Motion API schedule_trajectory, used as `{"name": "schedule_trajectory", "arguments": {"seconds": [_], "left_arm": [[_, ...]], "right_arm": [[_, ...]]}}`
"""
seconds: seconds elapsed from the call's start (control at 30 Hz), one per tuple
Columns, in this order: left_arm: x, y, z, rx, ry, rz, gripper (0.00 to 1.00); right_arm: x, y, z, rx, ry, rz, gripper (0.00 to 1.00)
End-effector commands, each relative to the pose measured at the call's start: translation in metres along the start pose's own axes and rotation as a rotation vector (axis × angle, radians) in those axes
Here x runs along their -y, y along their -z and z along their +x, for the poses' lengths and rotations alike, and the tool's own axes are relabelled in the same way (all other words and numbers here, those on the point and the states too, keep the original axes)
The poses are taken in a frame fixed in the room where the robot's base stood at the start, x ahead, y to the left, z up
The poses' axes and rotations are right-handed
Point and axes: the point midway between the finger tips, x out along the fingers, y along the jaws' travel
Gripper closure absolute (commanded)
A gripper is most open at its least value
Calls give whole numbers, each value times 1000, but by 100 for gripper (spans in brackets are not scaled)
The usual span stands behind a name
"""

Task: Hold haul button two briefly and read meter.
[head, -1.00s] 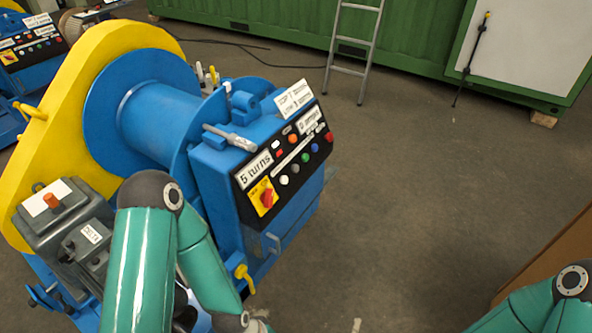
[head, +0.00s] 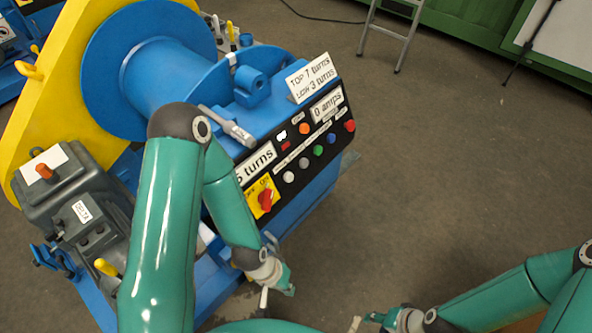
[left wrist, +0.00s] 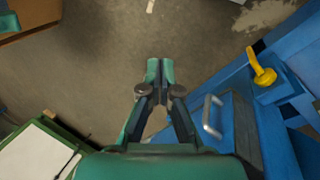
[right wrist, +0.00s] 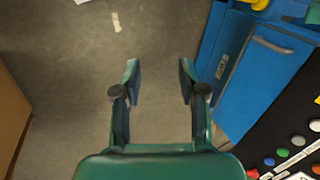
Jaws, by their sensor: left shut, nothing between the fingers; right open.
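The black control panel (head: 276,178) on the blue winch has a row of round buttons: white (head: 289,177), grey (head: 304,163), green (head: 318,151), blue (head: 331,138) and red (head: 350,126). Their small labels are unreadable, so I cannot tell which is haul button two. The meter (head: 326,106) reads 0 amps. My left gripper (head: 289,289) is shut and empty below the panel, apart from it; its closed fingers also show in the left wrist view (left wrist: 160,70). My right gripper (head: 366,318) is open and empty low in the head view; the right wrist view shows its spread fingers (right wrist: 160,72).
A red rotary switch (head: 265,199) sits on a yellow plate at the panel's lower left. A turns display (head: 255,163), partly hidden by my left arm, reads 5 turns. A white sign (head: 312,78) stands above the panel. The floor (head: 450,170) to the right is clear.

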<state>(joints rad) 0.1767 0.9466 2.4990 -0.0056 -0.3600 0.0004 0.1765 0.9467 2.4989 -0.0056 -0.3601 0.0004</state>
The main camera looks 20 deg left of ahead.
Motion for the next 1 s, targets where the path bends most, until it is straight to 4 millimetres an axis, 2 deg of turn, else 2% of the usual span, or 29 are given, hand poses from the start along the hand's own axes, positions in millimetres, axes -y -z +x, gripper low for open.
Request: {"name": "schedule_trajectory", "arguments": {"seconds": [0.17, 0.27, 0.37, 0.47, 0.5, 0.57, 0.67, 0.7, 0.8, 0.9, 1.0], "left_arm": [[0, 0, 0, 0, 0, 0, 100], [0, 2, 1, -5, 1, 2, 100], [0, 13, 6, -43, 8, 18, 100], [0, 40, 17, -130, 27, 56, 100], [-1, 56, 21, -183, 39, 80, 100], [-4, 85, 28, -284, 64, 122, 100], [-16, 144, 30, -502, 127, 210, 100], [-24, 167, 26, -598, 160, 245, 100], [-44, 213, 6, -830, 257, 312, 100], [-63, 240, -24, -1029, 366, 344, 100], [-77, 249, -53, -1174, 474, 345, 100]], "right_arm": [[0, 0, 0, 1, 0, 0, 58], [0, 0, 1, 0, 0, 0, 43], [-3, 0, 9, 0, 0, 0, 27], [-9, 0, 26, 0, 0, 0, 10], [-13, 0, 35, 0, 0, 0, 7], [-19, 0, 53, 0, 0, 0, 7], [-32, 0, 90, 0, 0, 0, 7], [-38, 0, 105, 1, 0, 0, 7], [-51, 1, 142, 1, 0, 0, 7], [-63, 1, 176, 0, 0, 0, 7], [-73, 1, 202, 0, 0, 0, 7]]}}
